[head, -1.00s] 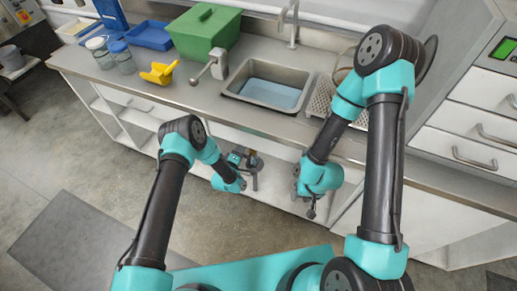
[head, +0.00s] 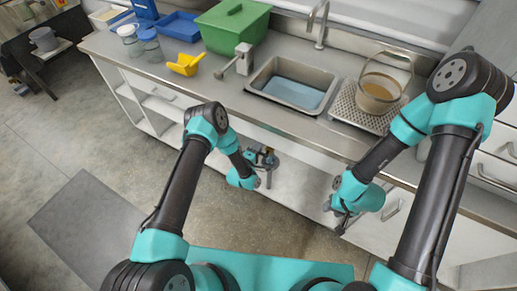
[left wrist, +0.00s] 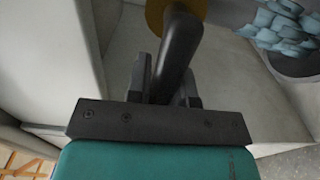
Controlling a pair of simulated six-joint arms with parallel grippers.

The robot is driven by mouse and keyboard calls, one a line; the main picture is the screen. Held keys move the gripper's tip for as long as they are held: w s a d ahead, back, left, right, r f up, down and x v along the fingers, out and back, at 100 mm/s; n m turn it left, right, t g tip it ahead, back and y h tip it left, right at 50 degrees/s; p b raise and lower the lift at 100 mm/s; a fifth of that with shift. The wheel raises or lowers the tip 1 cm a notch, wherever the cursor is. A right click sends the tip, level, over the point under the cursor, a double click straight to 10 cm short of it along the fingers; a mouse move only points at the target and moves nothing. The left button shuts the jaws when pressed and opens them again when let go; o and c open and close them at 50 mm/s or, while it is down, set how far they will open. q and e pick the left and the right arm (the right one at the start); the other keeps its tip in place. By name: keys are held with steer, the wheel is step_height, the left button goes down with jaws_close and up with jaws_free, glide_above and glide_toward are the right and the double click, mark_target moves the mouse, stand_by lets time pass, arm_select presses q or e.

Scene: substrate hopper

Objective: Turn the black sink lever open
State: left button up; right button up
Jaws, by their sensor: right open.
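The black sink lever (left wrist: 180,50) shows in the left wrist view as a dark bar running down from a brass-coloured fitting (left wrist: 172,12). My left gripper (left wrist: 165,92) has a finger on each side of the lever's lower end and appears closed on it. In the head view my left gripper (head: 262,172) is under the counter front, below the sink (head: 292,85); the lever is too small to make out there. My right gripper (head: 342,222) is open and empty, low in front of the cabinet, to the right of the left one.
The steel counter (head: 225,92) runs above both grippers. On it stand a green box (head: 232,25), a yellow scoop (head: 185,64), jars (head: 150,45), and a pot (head: 378,95) on a perforated drainer (head: 365,115). Blue-grey lumps (left wrist: 285,25) show beside the lever.

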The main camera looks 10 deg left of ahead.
arm_select(q)
steer(key=o, duration=0.4)
steer(key=v, duration=1.7)
steer(key=shift+s+a, duration=0.1)
steer(key=shift+s, duration=0.1)
steer(key=s+a+r+m+g+y, duration=0.1)
steer(key=s+a+r+m+g, duration=0.1)
steer(key=s+r+m+g, duration=0.1)
steer(key=s+a+r+m+g+y, duration=0.1)
steer(key=s+a+r+m+g, duration=0.1)
steer(key=s+r+m+g, duration=0.2)
steer(key=s+a+r+m+g+y, duration=0.1)
steer(key=s+a+r+m+g, duration=0.2)
steer(key=s+g, duration=0.4)
steer(key=shift+s+r+m+g, duration=0.35)
steer(key=shift+r+m+g, duration=0.1)
steer(key=shift+m+g, duration=0.5)
